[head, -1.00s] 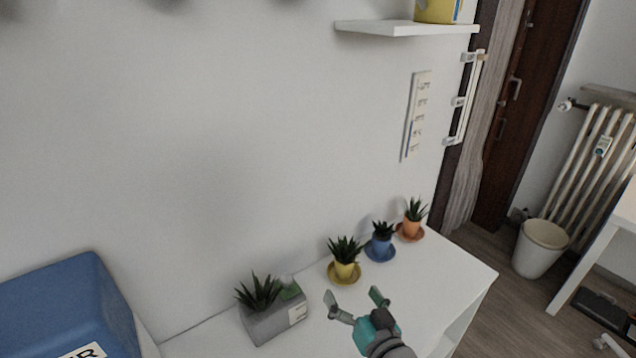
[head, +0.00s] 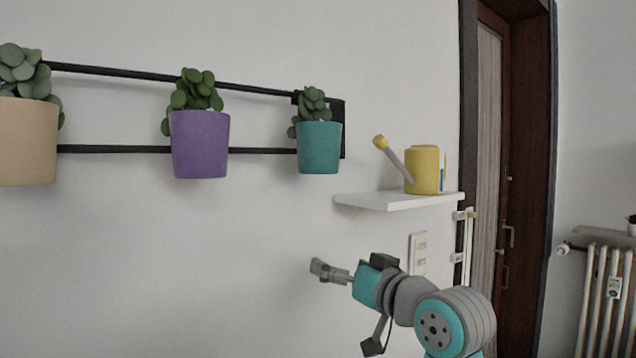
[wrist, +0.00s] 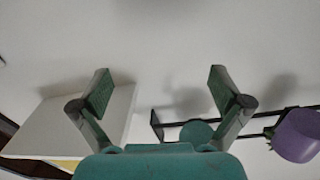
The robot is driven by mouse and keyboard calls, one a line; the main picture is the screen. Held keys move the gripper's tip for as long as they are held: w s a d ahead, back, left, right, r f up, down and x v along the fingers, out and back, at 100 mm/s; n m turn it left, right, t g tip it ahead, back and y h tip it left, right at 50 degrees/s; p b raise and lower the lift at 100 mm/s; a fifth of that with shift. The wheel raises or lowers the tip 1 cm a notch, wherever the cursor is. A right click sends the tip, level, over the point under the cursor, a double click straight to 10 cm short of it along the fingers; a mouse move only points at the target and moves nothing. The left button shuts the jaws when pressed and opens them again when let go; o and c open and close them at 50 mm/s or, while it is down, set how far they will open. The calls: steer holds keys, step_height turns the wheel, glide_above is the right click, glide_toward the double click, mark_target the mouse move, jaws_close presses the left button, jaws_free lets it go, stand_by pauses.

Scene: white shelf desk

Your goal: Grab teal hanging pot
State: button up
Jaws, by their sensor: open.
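The teal hanging pot (head: 319,148) holds a green succulent and hangs at the right end of a black wall rail in the head view. In the wrist view the teal pot (wrist: 197,132) shows from below, partly hidden behind a finger of my gripper. My gripper (head: 318,270) is below the teal pot in the head view, pointing left, and touches nothing. In the wrist view my gripper (wrist: 163,90) has its two fingers wide apart with nothing between them.
A purple pot (head: 200,145) and a beige pot (head: 27,142) hang further left on the black rail (head: 262,150). A white shelf (head: 385,202) with a yellow watering can (head: 422,170) is right of the teal pot. The wall below the pots is clear.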

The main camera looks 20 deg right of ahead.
step_height(320, 180, up, 12)
steer(key=s+n, duration=0.1)
steer(key=s, duration=0.2)
steer(key=n+y, duration=0.1)
steer(key=n, duration=0.1)
glide_toward(329, 137)
steer(key=w, duration=0.3)
steer(key=x, duration=0.5)
steer(key=shift+w+a+r, duration=0.1)
steer(key=shift+a, duration=0.35)
steer(key=shift+d+r+x, duration=0.1)
steer(key=shift+r+x, duration=0.05)
steer(key=shift+x, duration=1.25)
steer(key=shift+d+r+x, duration=0.15)
steer(key=shift+r+x, duration=0.05)
steer(key=shift+x, duration=1.2)
steer(key=c, duration=1.6)
steer(key=shift+o, duration=0.2)
steer(key=shift+r, duration=0.1)
